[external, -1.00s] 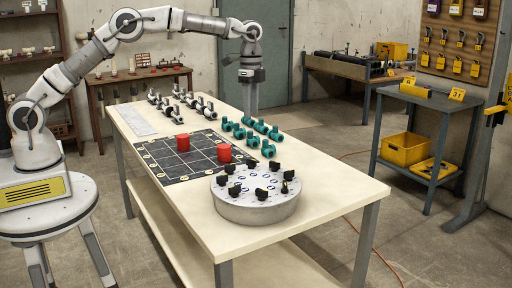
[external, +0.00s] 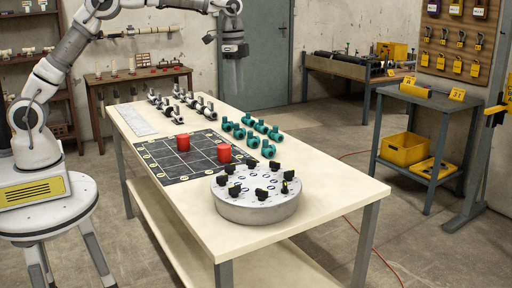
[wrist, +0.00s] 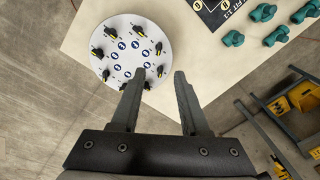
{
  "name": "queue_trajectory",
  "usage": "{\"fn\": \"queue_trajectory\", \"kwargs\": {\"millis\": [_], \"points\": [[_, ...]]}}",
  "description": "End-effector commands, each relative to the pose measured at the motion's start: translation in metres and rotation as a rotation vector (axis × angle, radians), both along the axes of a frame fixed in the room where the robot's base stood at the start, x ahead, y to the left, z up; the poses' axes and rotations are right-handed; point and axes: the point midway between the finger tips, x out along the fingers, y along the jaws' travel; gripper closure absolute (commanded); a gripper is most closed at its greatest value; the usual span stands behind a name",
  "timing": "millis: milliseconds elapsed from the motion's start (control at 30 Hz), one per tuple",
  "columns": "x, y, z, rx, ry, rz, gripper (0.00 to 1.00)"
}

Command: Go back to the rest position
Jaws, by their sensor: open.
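My gripper (external: 233,86) hangs above the far side of the workbench (external: 330,197) in the external view, fingers pointing down, clear of everything on it. In the wrist view my gripper (wrist: 160,82) has its two fingers apart with nothing between them. Below them are the table top and part of a round white turntable (wrist: 122,20) with several black knobs. The same turntable (external: 255,208) stands at the near end of the bench in the external view.
Several teal fittings (external: 268,150) and grey-black valves (external: 207,112) stand along the far side. A grey side table (external: 430,98) with yellow bins (external: 405,150) stands to the right. The space above the bench is open.

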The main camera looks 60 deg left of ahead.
Motion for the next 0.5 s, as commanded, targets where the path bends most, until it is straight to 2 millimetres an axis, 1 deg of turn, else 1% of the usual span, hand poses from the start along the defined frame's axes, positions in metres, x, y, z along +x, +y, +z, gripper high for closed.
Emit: {"fn": "queue_trajectory", "kwargs": {"millis": [33, 167, 200, 267, 400, 467, 500], "points": [[-0.012, 0.006, 0.015, 0.002, -0.02, 0.029, 0.55], [-0.042, 0.021, 0.044, -0.002, -0.065, 0.108, 0.55], [-0.052, 0.026, 0.051, -0.003, -0.078, 0.134, 0.55], [-0.067, 0.033, 0.061, -0.006, -0.098, 0.174, 0.55], [-0.106, 0.049, 0.08, -0.02, -0.145, 0.269, 0.55], [-0.123, 0.056, 0.087, -0.029, -0.165, 0.31, 0.55], [-0.135, 0.061, 0.089, -0.035, -0.177, 0.337, 0.55]]}}
